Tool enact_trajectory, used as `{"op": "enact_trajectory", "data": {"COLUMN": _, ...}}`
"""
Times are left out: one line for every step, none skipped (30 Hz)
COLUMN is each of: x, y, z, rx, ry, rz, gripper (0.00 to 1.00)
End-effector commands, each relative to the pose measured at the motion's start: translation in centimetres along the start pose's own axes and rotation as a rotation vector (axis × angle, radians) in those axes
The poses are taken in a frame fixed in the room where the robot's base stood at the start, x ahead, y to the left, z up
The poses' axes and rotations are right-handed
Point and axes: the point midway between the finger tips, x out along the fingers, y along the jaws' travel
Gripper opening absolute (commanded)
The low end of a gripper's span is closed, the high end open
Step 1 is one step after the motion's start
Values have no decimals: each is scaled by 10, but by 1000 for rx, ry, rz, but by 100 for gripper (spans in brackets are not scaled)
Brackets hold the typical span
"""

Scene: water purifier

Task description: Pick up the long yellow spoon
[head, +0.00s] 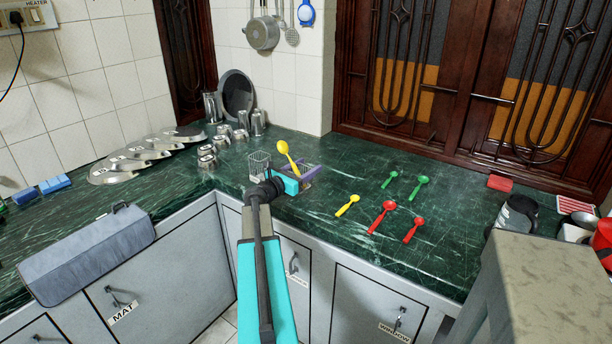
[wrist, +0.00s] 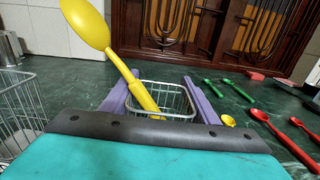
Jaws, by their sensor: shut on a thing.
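The long yellow spoon (head: 283,147) stands tilted, bowl up, in a small wire basket on the counter. In the wrist view the spoon (wrist: 90,25) leans to the left, and its handle runs down into the wire basket (wrist: 176,88). My gripper (head: 306,173) is low over the counter. In the wrist view its purple fingers (wrist: 160,96) lie on the left and right sides of this basket, spread well wider than the spoon handle. They appear to clamp the basket, not the spoon. The lower handle end is hidden behind the gripper's dark edge.
A second wire basket (head: 259,163) stands just left of the gripper. A short yellow spoon (head: 348,205), red spoons (head: 381,217) and green spoons (head: 390,179) lie to the right. Steel cups (head: 208,157) stand at the left back.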

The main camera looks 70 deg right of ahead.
Motion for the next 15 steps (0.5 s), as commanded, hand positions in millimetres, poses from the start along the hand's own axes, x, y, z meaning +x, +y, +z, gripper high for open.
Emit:
{"op": "enact_trajectory", "data": {"x": 2, "y": 3, "z": 0, "rx": 0, "ry": -1, "rz": 0, "gripper": 22}}
{"op": "enact_trajectory", "data": {"x": 2, "y": 3, "z": 0, "rx": 0, "ry": -1, "rz": 0, "gripper": 22}}
{"op": "enact_trajectory", "data": {"x": 2, "y": 3, "z": 0, "rx": 0, "ry": -1, "rz": 0, "gripper": 22}}
{"op": "enact_trajectory", "data": {"x": 2, "y": 3, "z": 0, "rx": 0, "ry": -1, "rz": 0, "gripper": 22}}
{"op": "enact_trajectory", "data": {"x": 2, "y": 3, "z": 0, "rx": 0, "ry": -1, "rz": 0, "gripper": 22}}
{"op": "enact_trajectory", "data": {"x": 2, "y": 3, "z": 0, "rx": 0, "ry": -1, "rz": 0, "gripper": 22}}
{"op": "enact_trajectory", "data": {"x": 2, "y": 3, "z": 0, "rx": 0, "ry": -1, "rz": 0, "gripper": 22}}
{"op": "enact_trajectory", "data": {"x": 2, "y": 3, "z": 0, "rx": 0, "ry": -1, "rz": 0, "gripper": 22}}
{"op": "enact_trajectory", "data": {"x": 2, "y": 3, "z": 0, "rx": 0, "ry": -1, "rz": 0, "gripper": 22}}
{"op": "enact_trajectory", "data": {"x": 2, "y": 3, "z": 0, "rx": 0, "ry": -1, "rz": 0, "gripper": 22}}
{"op": "enact_trajectory", "data": {"x": 2, "y": 3, "z": 0, "rx": 0, "ry": -1, "rz": 0, "gripper": 22}}
{"op": "enact_trajectory", "data": {"x": 2, "y": 3, "z": 0, "rx": 0, "ry": -1, "rz": 0, "gripper": 22}}
{"op": "enact_trajectory", "data": {"x": 2, "y": 3, "z": 0, "rx": 0, "ry": -1, "rz": 0, "gripper": 22}}
{"op": "enact_trajectory", "data": {"x": 2, "y": 3, "z": -1, "rx": 0, "ry": -1, "rz": 0, "gripper": 22}}
{"op": "enact_trajectory", "data": {"x": 2, "y": 3, "z": -3, "rx": -1, "ry": -1, "rz": 0, "gripper": 22}}
